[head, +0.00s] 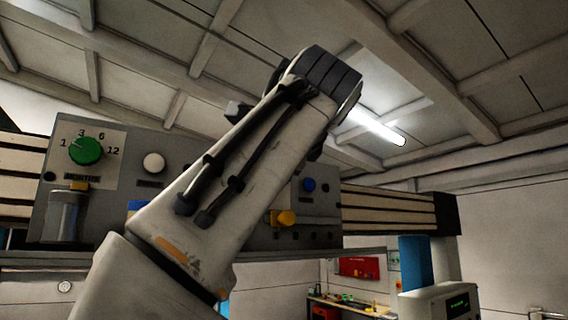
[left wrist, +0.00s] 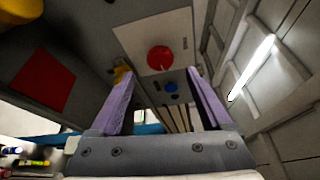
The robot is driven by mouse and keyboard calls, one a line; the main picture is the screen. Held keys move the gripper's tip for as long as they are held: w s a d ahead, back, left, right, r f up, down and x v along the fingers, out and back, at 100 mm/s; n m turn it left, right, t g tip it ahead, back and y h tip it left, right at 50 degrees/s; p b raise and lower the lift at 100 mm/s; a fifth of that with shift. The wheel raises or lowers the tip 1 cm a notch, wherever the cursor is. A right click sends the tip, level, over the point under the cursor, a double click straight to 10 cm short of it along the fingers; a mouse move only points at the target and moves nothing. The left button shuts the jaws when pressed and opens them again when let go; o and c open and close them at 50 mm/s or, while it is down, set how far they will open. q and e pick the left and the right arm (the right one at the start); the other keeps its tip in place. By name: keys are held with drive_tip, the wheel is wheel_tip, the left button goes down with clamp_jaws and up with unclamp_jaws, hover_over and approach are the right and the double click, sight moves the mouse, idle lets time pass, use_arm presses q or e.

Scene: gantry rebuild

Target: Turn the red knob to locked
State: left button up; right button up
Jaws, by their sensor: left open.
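The red knob (left wrist: 159,56) is round and sits on a pale plate (left wrist: 133,36) in the left wrist view. A small light mark shows near its lower edge, and small marks lie on the plate to its right; I cannot read them. My left gripper (left wrist: 160,73) has its two purple fingers spread wide and nothing between them. In this view the knob appears between and just beyond the fingertips, with no contact visible. In the head view my left arm covers the middle of the grey panel, and the red knob is hidden. My right gripper is in neither view.
On the grey panel are a green knob (head: 85,151) marked 1, 3, 6, 12, a white button (head: 154,162), a blue button (head: 309,184) and a yellow part (head: 283,218). The blue button (left wrist: 171,86) also shows beyond the red knob. A workbench (head: 345,303) stands behind.

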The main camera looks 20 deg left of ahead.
use_arm(q)
drive_tip(key=v, duration=0.4)
drive_tip(key=shift+s, duration=0.2)
idle(0.3)
